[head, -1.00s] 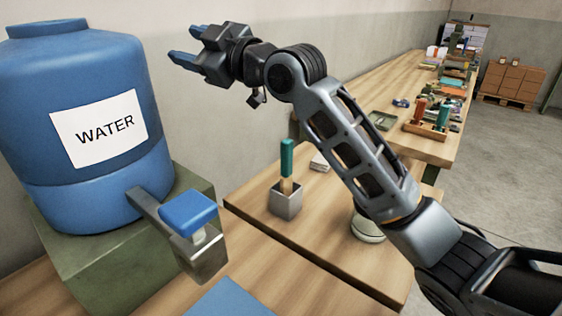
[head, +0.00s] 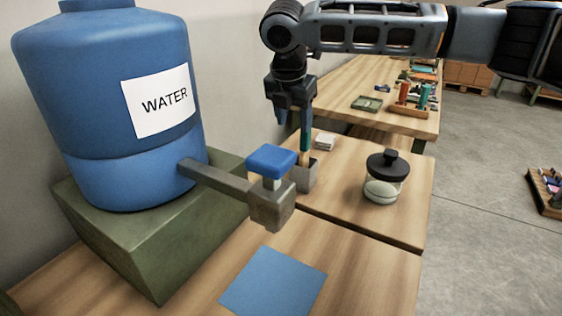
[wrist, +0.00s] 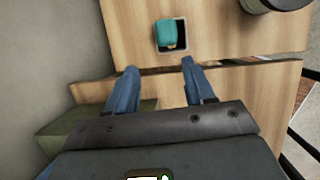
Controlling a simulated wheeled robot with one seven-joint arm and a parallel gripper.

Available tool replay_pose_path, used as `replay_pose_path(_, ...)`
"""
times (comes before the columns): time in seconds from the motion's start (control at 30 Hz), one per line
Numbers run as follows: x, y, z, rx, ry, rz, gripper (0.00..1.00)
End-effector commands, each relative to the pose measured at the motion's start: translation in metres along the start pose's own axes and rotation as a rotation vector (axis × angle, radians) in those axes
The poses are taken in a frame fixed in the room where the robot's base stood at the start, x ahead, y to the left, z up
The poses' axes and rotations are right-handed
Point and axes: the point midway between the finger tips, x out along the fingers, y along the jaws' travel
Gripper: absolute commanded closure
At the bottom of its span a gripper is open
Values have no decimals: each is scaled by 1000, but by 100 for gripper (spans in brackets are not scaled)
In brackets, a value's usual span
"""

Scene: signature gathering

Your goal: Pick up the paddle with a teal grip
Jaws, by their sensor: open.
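The paddle stands upright in a small square metal cup (head: 304,178), its teal grip (head: 305,138) at the top and a strip of wood showing below. My gripper (head: 293,118) points down with its blue fingers open and empty. In the head view one finger lies left of the teal grip and the other overlaps its top. In the wrist view the teal grip (wrist: 166,31) lies past my open fingertips (wrist: 159,66), not between them. The paddle's lower end is hidden in the cup.
A blue water barrel (head: 90,100) on a green block (head: 150,250) stands left; its tap with a blue lever (head: 271,160) juts in front of the cup. A lidded jar (head: 383,190) stands right of the cup. A blue sheet (head: 275,283) lies in front.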

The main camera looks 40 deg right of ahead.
Motion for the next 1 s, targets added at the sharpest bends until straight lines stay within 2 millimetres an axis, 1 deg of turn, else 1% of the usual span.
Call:
replay_pose_path(0.03, 1, -10, 11, 2, -21, -35, 47)
replay_pose_path(0.1, 0, -17, 20, 9, -38, -60, 47)
replay_pose_path(0.2, 2, -22, 26, 18, -50, -75, 47)
replay_pose_path(0.53, 33, -23, 29, 19, -53, -75, 47)
replay_pose_path(0.7, 58, -23, 30, 20, -52, -74, 47)
replay_pose_path(0.8, 70, -24, 30, 21, -52, -73, 47)
replay_pose_path(0.9, 75, -24, 30, 20, -52, -73, 47)
replay_pose_path(1.0, 76, -24, 30, 20, -52, -72, 47)
